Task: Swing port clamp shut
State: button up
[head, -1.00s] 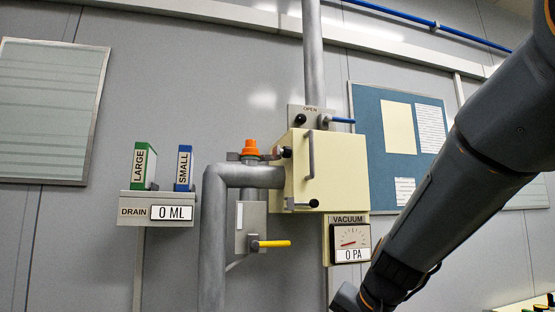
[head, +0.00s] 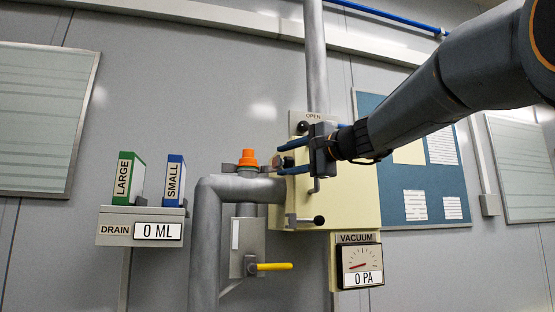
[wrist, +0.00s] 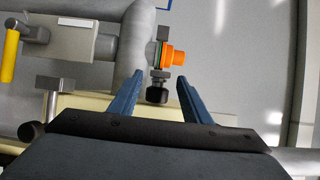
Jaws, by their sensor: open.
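An orange cap (head: 248,157) sits on top of the grey pipe's bend, left of the cream cabinet. It also shows in the wrist view (wrist: 175,57). A small grey clamp (head: 229,168) is at the base of the cap; I cannot tell how far it is swung. In the wrist view a black knob (wrist: 157,95) on the clamp's grey stem lies between my fingers, with gaps on both sides. My gripper (head: 281,161) is open, its blue fingers pointing left in front of the cabinet toward the clamp; it shows in the wrist view (wrist: 160,80).
The cream cabinet (head: 352,205) has a black-knobbed lever (head: 318,220) low on its front. A yellow-handled valve (head: 273,266) is below the pipe. The drain shelf (head: 110,229) with green and blue blocks stands left. A vacuum gauge (head: 360,262) hangs lower right.

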aim_at(282, 161)
jog(key=shift+p+x, duration=0.65)
jog(key=shift+x, duration=1.3)
jog(key=shift+s, duration=0.1)
grip_shut()
